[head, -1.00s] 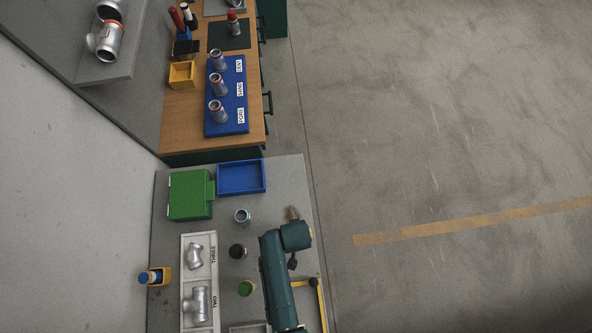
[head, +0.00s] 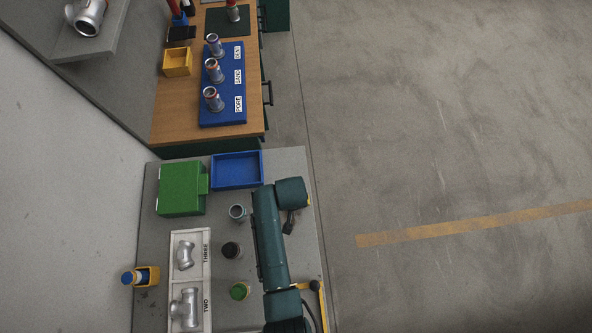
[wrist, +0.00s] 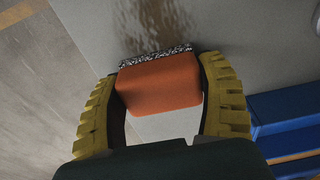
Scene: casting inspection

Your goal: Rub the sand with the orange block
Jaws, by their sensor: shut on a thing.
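My gripper (wrist: 160,82) is shut on an orange block (wrist: 158,84) in the wrist view, a yellow finger on each side. The block has a grey speckled layer along its far edge. Beyond it, a brown speckled patch (wrist: 158,25), which looks like sand, lies on a light grey surface. I cannot tell whether the block touches it. In the head view my arm hides the gripper and block. A metal casting (head: 213,70) stands on a blue board beside a label that seems to read SAND.
A blue tray (head: 214,183) and green box (head: 180,205) stand on the grey table (head: 225,318). A metal cup (head: 238,213), a black one (head: 231,250) and a green one (head: 239,290) stand left of my arm. A white tray (head: 178,308) holds two pipe fittings.

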